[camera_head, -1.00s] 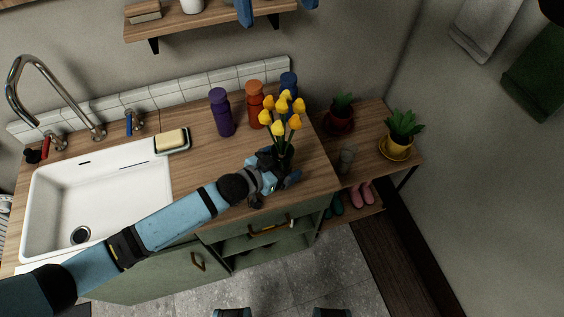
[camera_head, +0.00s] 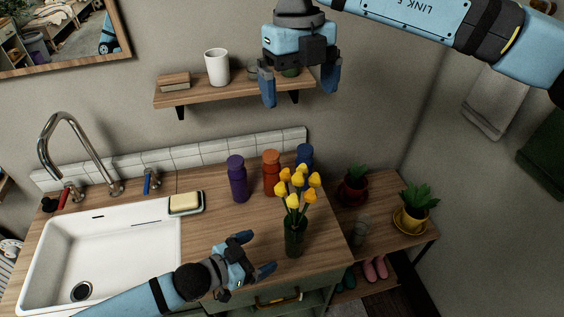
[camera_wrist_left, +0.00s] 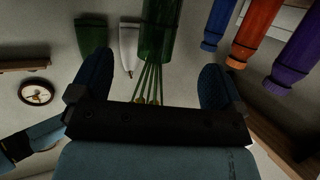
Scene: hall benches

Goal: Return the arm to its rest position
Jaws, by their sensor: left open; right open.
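My left gripper (camera_head: 255,256) is open and empty over the front of the wooden counter, its arm coming from the lower left. A dark green glass vase (camera_head: 295,238) with yellow tulips (camera_head: 298,184) stands upright just right of it, apart from the fingers. In the left wrist view, the vase (camera_wrist_left: 160,35) appears upside down ahead of the spread fingers (camera_wrist_left: 155,78), and the palm hides most of the blooms. My right gripper (camera_head: 300,88) is open and empty, pointing down in front of the wall shelf, its arm coming from the upper right.
Purple (camera_head: 237,180), orange (camera_head: 271,174) and blue (camera_head: 304,155) bottles stand behind the vase. A white sink (camera_head: 100,262) and a soap dish (camera_head: 188,211) are at left. The wall shelf (camera_head: 210,95) holds a white cup (camera_head: 217,67). Potted plants (camera_head: 413,215) stand at right.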

